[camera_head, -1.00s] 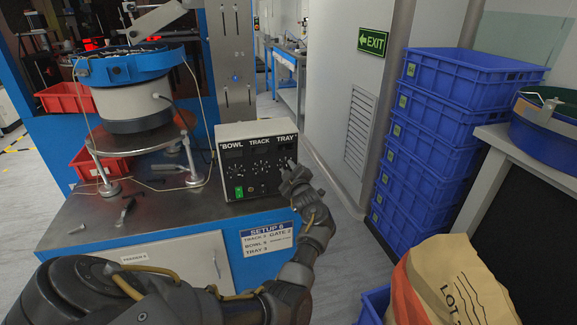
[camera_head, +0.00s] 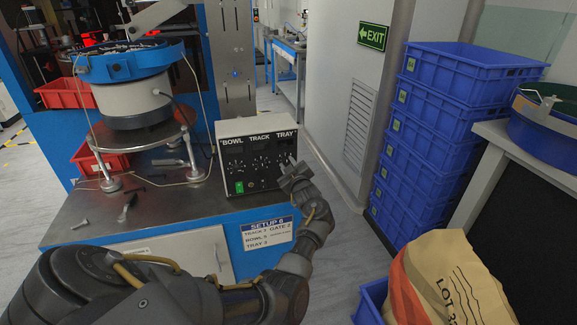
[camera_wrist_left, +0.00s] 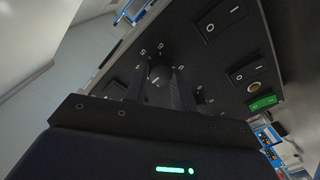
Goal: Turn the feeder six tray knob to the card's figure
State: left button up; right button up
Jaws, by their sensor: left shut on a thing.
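The control box (camera_head: 262,187) has a black panel with columns headed BOWL, TRACK and TRAY. My left gripper (camera_head: 289,167) is at the right-hand TRAY column and covers part of it in the head view. In the left wrist view, my left gripper (camera_wrist_left: 159,82) is shut on the tray knob (camera_wrist_left: 158,73), one finger on each side. Numbers ring the knob, but its pointer is hard to make out. The setup card (camera_head: 267,234) on the bench front reads SETUP 6, with a TRAY line whose figure is too small to read surely. My right gripper is not in view.
Rocker switches (camera_wrist_left: 222,17) and a green switch (camera_wrist_left: 263,102) sit beside the knob. The bowl feeder (camera_head: 133,95) stands on the metal bench at left, with loose parts before it. Stacked blue crates (camera_head: 440,120) and a paper sack (camera_head: 455,285) stand at right.

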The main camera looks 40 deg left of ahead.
pick_arm(q)
jog(key=o, duration=1)
jog(key=v, duration=0.7)
jog(key=shift+s+d, duration=0.2)
jog(key=shift+d, duration=0.05)
